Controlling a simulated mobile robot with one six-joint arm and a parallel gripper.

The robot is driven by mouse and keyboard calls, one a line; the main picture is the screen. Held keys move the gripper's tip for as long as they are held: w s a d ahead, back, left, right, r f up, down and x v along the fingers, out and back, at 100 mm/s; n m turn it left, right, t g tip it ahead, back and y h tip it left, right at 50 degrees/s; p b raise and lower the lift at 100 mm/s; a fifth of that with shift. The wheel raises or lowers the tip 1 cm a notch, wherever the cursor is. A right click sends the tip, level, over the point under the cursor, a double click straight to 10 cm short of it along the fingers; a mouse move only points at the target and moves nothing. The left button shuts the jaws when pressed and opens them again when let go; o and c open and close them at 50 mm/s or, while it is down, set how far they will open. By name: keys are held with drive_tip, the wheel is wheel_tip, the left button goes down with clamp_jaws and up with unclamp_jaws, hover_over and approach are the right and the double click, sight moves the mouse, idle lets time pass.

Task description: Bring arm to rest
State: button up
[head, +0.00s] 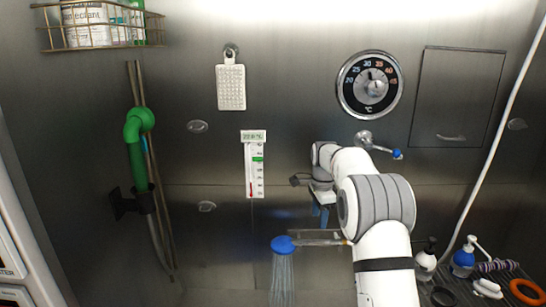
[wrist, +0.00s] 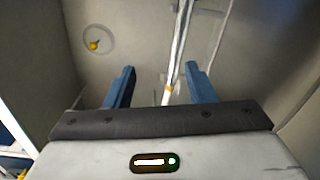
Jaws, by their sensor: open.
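My gripper (wrist: 160,88) shows in the wrist view with its two blue fingers apart and nothing between them. In the head view my gripper (head: 321,215) hangs below the wrist of my white and grey arm, in front of the steel wall and partly hidden by the arm. The arm is bent and raised at right of centre. Below the gripper, a blue shower head (head: 284,245) on a metal bar sprays water downward. Whether the gripper touches the bar cannot be told.
A temperature dial (head: 370,86) and a blue-tipped lever (head: 379,146) are on the wall behind my arm. A thermometer strip (head: 254,168) hangs to the left. A green nozzle (head: 138,140) hangs at left.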

drive_tip(key=s+r+n+t, duration=0.1)
drive_tip(key=s+r+n, duration=0.35)
drive_tip(key=s, duration=0.65)
drive_tip(key=s+r+n+t, duration=0.1)
drive_tip(key=s+r+n, duration=0.4)
drive_tip(key=s, duration=0.6)
drive_tip(key=s+f+n, duration=0.2)
drive_tip(key=s+n, duration=0.1)
drive_tip(key=s, duration=0.7)
drive_tip(key=s+d+f+n, duration=0.1)
drive_tip(key=s+f+n, duration=0.1)
drive_tip(key=s, duration=0.8)
drive_tip(key=shift+s+f+n+t, duration=0.2)
drive_tip(key=shift+f+n+t, duration=0.15)
drive_tip(key=shift+n, duration=0.2)
drive_tip(key=shift+d, duration=0.1)
